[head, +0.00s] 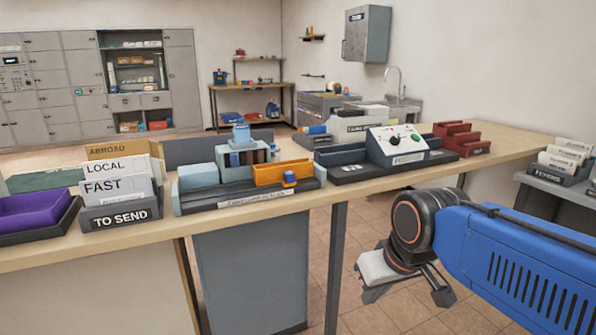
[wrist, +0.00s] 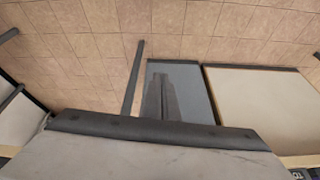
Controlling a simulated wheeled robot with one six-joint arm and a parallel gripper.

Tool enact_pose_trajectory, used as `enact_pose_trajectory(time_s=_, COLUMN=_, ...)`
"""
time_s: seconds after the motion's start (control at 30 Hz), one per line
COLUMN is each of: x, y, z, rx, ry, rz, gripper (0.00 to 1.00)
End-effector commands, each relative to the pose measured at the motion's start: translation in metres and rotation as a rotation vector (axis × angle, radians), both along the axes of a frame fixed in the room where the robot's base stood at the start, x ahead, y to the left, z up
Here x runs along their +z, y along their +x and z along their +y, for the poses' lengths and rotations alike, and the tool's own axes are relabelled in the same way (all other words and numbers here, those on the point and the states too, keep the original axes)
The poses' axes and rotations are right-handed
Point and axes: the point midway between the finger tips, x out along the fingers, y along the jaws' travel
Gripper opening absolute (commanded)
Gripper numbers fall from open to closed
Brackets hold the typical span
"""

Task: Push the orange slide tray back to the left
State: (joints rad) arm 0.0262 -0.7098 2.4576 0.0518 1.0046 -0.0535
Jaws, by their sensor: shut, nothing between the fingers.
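The orange slide tray (head: 272,173) sits on a dark base (head: 222,197) with a white label along its front, on the wooden counter in the head view. It is at the right part of the base, near the small blue-grey block (head: 320,173) at the right end. A blue knob (head: 289,178) shows at its front. A light blue block (head: 198,175) is at the base's left end. My gripper (head: 408,292) is shut and empty, lower right of the tray, in front of the counter and apart from it. The wrist view does not show the tray.
A holder marked TO SEND (head: 120,214) and a purple tray (head: 32,212) stand left of the base. A console with knobs (head: 397,145) and red-brown steps (head: 458,138) stand to the right. Blue-grey boxes (head: 240,150) stand behind the tray. Tiled floor (wrist: 80,60) is open below.

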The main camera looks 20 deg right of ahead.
Motion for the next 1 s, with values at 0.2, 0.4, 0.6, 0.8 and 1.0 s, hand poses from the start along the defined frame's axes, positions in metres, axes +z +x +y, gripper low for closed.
enact_pose_trajectory(time_s=0.2, x=0.055, y=0.061, z=0.003, rx=0.028, ry=0.074, rz=0.04, gripper=0.0)
enact_pose_trajectory(time_s=0.4, x=0.101, y=0.12, z=0.002, rx=0.071, ry=0.148, rz=0.058, gripper=0.0)
enact_pose_trajectory(time_s=0.6, x=0.14, y=0.182, z=-0.007, rx=0.124, ry=0.227, rz=0.06, gripper=0.0)
enact_pose_trajectory(time_s=0.8, x=0.174, y=0.246, z=-0.024, rx=0.185, ry=0.304, rz=0.044, gripper=0.0)
enact_pose_trajectory(time_s=1.0, x=0.2, y=0.303, z=-0.046, rx=0.253, ry=0.374, rz=0.011, gripper=0.0)
